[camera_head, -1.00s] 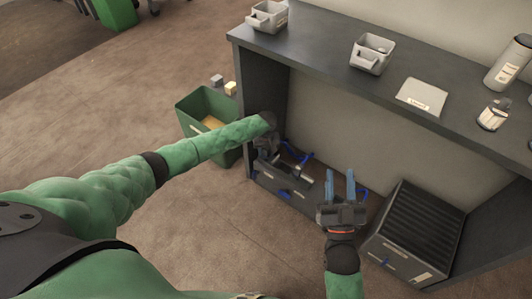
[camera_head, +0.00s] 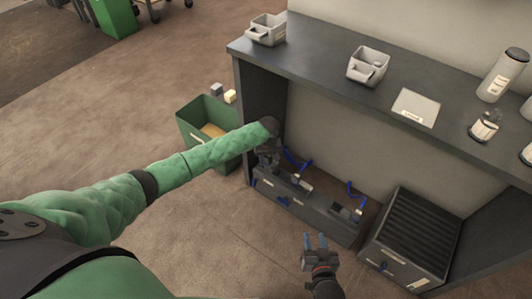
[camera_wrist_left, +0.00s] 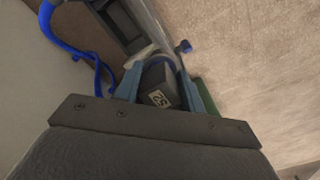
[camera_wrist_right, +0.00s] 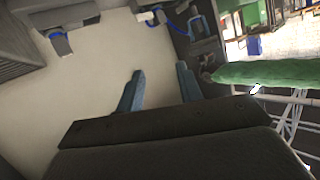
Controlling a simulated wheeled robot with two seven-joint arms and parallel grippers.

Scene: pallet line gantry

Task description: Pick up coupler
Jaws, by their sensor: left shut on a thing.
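My left gripper (camera_wrist_left: 155,85) is shut on a dark grey block with a pale number label, apparently the coupler (camera_wrist_left: 160,97). A curved grey part shows at its far end. In the head view my left gripper (camera_head: 268,165) is low under the bench, at the left end of a long dark bin (camera_head: 310,210); my arm hides most of it and the coupler is too small to make out there. My right gripper (camera_head: 316,240) is open and empty in front of the bin, above the floor; its parted fingers show in the right wrist view (camera_wrist_right: 158,85).
A dark ribbed crate (camera_head: 410,240) stands right of the bin. A green bin (camera_head: 205,120) stands left of the bench. The bench top (camera_head: 320,55) holds grey trays, a flat labelled plate and bottles. Blue cables stick up around the long bin. The floor in front is clear.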

